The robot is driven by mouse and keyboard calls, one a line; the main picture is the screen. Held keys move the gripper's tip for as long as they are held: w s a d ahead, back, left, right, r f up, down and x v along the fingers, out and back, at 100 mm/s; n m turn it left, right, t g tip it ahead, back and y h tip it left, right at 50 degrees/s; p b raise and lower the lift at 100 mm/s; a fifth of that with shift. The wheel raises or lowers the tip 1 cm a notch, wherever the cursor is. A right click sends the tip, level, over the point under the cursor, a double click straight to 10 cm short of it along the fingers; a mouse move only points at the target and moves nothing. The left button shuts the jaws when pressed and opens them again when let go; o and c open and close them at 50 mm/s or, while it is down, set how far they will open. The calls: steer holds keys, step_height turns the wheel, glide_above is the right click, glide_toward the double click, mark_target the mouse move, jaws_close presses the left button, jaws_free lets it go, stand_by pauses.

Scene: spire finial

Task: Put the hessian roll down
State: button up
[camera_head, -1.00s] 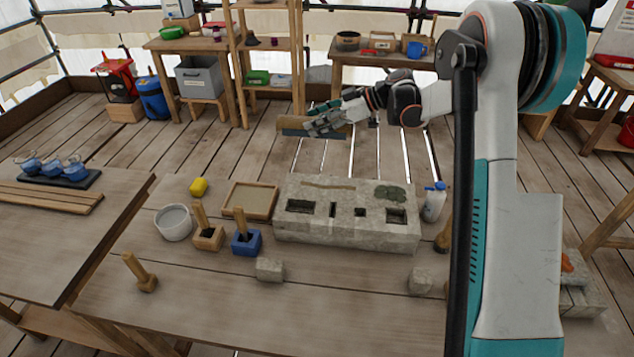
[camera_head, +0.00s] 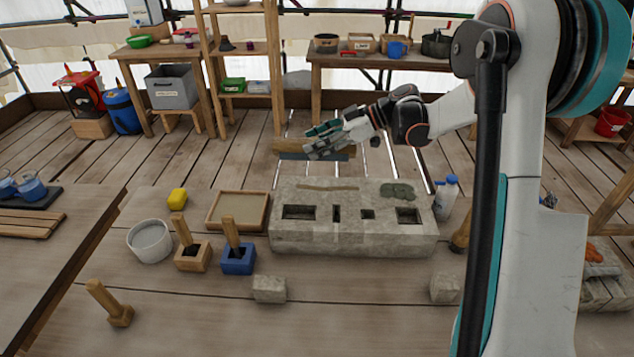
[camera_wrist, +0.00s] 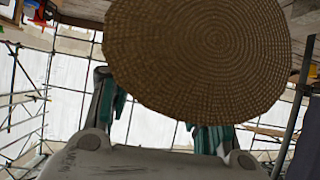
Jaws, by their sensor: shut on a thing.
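The hessian roll shows in the wrist view as a large round, tan, coarsely woven face (camera_wrist: 200,50) filling the upper middle. My gripper's teal fingers (camera_wrist: 160,115) stand on both sides below it, partly hidden by it.
Shelves (camera_head: 240,53) stand behind. Bare floorboards (camera_head: 190,160) lie between.

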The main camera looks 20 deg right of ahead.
step_height(320, 180, down, 11)
steer(key=b, duration=0.3)
steer(key=shift+f, duration=0.15)
steer(key=shift+f, duration=0.15)
steer(key=o, duration=1.4)
steer(key=shift+c, duration=0.2)
steer(key=shift+d+r, duration=0.1)
steer(key=shift+r, duration=0.15)
steer(key=p+v, duration=0.3)
steer(key=v, duration=0.8)
steer(key=shift+s+d, duration=0.15)
steer(key=shift+d, duration=0.2)
steer(key=shift+r, duration=0.1)
